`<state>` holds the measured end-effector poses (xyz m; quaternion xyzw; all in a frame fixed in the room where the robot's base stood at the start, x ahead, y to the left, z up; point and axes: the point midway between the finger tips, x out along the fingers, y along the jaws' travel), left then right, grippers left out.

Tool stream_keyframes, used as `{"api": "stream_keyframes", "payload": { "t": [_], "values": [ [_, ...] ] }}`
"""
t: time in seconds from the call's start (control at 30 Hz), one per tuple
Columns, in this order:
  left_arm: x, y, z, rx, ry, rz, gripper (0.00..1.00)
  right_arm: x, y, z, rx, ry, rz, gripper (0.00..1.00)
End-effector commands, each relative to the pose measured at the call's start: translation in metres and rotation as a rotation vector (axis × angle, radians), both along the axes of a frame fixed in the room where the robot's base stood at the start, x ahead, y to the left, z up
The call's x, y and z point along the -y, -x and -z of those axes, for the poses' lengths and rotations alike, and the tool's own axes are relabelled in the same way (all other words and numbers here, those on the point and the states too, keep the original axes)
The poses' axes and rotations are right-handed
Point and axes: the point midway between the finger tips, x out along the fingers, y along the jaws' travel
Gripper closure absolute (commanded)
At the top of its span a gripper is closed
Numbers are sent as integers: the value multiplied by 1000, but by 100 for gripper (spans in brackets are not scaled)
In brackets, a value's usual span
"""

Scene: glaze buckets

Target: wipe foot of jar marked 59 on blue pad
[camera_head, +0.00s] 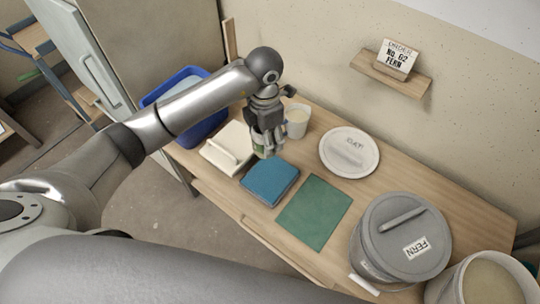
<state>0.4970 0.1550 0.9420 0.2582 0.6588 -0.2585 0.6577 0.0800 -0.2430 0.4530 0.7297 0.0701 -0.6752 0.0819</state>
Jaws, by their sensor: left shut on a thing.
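My left gripper (268,143) hangs over the table at the back edge of the blue pad. It is shut on a small jar, of which only a pale and greenish sliver (258,141) shows between the fingers. The number on this jar cannot be read. The blue pad (270,185) lies flat near the table's front edge, its top clear. The jar's foot is hidden, and I cannot tell whether it touches the pad. My right gripper is not in view.
A white slab (222,158) lies left of the blue pad, a green mat (314,211) right of it. A pale cup (297,121) stands just behind my gripper. A round white lid (349,152), a grey lidded bucket (404,238) marked FERN and an open bucket (487,284) stand right.

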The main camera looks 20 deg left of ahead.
Motion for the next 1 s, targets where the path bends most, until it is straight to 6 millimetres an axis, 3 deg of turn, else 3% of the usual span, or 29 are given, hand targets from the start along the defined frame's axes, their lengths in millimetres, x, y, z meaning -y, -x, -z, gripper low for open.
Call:
{"api": "stream_keyframes", "payload": {
  "t": [0.2,0.6,0.8,1.0],
  "values": [
    [4,-15,35,-3,0,-550,73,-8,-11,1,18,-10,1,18],
    [5,-25,103,-5,-3,-1507,73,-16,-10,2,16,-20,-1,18],
    [6,-24,124,-3,-1,-1802,73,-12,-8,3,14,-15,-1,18],
    [5,-24,133,-2,-1,-1902,73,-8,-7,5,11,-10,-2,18]
  ]
}}
